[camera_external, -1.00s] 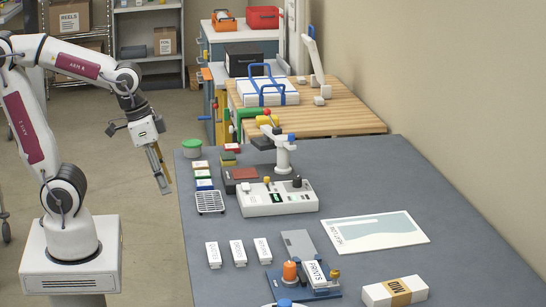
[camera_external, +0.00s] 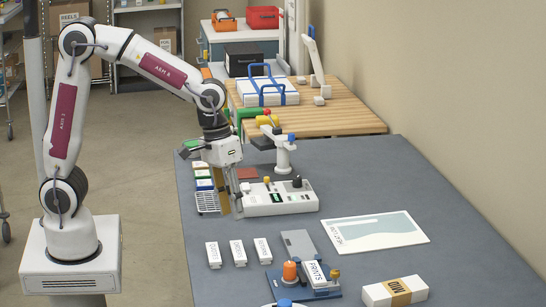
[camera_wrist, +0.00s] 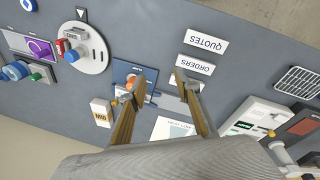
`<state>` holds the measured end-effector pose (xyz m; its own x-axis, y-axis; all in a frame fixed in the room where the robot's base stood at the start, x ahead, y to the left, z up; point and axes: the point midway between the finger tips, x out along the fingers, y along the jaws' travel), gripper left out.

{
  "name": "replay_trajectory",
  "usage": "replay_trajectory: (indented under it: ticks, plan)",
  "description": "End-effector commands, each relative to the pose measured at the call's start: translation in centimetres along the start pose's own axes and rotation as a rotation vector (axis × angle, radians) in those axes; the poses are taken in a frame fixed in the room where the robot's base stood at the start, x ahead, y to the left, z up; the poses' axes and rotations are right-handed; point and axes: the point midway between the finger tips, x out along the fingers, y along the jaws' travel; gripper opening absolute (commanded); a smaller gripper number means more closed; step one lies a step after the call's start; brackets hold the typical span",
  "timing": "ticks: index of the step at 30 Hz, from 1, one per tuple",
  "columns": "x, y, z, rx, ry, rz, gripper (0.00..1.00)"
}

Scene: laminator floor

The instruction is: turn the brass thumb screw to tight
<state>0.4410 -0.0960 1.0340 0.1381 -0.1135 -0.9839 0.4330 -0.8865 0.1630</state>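A small brass-coloured knob (camera_external: 334,274), which looks like the thumb screw, stands at the right of a blue fixture (camera_external: 326,295) near the front of the table. The fixture also carries an orange cylinder (camera_external: 290,271) and a white block marked PRINTS (camera_external: 316,273). My gripper (camera_external: 232,211) points down over the table's left part, behind and left of the fixture, apart from it. In the wrist view my gripper (camera_wrist: 160,77) has its two fingers spread with nothing held.
A white machine (camera_external: 280,204) with knobs stands just right of my gripper. Three white label blocks (camera_external: 238,252) stand between my gripper and the fixture. A white box marked MID (camera_external: 394,292) lies right of the fixture. A printed sheet (camera_external: 375,232) lies flat behind it.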

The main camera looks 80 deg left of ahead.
Motion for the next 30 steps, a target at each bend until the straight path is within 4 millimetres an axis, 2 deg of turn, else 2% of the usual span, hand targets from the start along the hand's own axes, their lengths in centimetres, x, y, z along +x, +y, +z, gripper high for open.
replay_trajectory:
  ticks: [18,24,30]
  plan:
    - [7.7,9.0,-6.2,-0.683,-0.055,0.041,0.32]
    - [9.3,11.4,-7.8,-0.92,-0.068,0.063,0.32]
    - [10.0,13.5,-9.5,-1.16,-0.082,0.097,0.32]
